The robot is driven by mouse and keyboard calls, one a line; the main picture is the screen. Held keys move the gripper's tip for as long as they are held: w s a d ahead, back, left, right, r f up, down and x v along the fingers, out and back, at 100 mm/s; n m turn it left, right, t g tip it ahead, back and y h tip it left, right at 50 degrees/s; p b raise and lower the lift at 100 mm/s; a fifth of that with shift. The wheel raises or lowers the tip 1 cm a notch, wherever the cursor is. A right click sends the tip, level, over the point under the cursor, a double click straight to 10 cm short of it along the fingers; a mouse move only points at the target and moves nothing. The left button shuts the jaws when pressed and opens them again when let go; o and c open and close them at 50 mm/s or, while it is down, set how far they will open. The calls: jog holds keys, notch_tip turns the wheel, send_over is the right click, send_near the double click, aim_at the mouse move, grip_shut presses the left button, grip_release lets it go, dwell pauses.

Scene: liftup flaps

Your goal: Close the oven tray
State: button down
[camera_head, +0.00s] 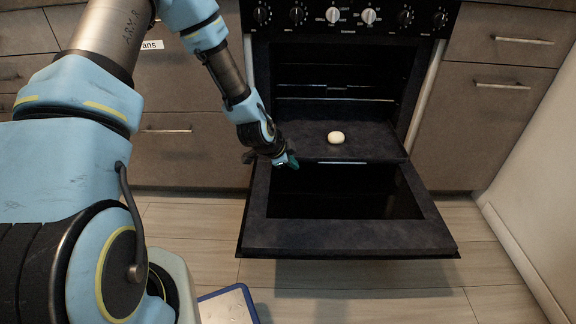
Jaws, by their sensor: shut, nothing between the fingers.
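The oven tray (372,146) is a dark flat sheet pulled partly out of the oven. A small pale round item (336,137) rests on it. The oven door (350,236) is swung down and open below the tray. My gripper (292,163) is at the tray's front left corner, shut and empty. I cannot tell whether it touches the tray edge. The oven cavity (335,75) behind the tray is dark, with wire racks inside.
Knobs (333,14) line the panel above the oven. Drawers with bar handles (502,86) flank it on both sides. A blue-edged tray-like object (227,305) lies on the floor near my base. The floor (375,302) in front of the door is clear.

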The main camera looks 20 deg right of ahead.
jog(key=shift+w+d, duration=0.3)
jog(key=shift+w, duration=0.3)
jog(key=shift+w+d, duration=0.25)
jog(key=shift+w, duration=0.3)
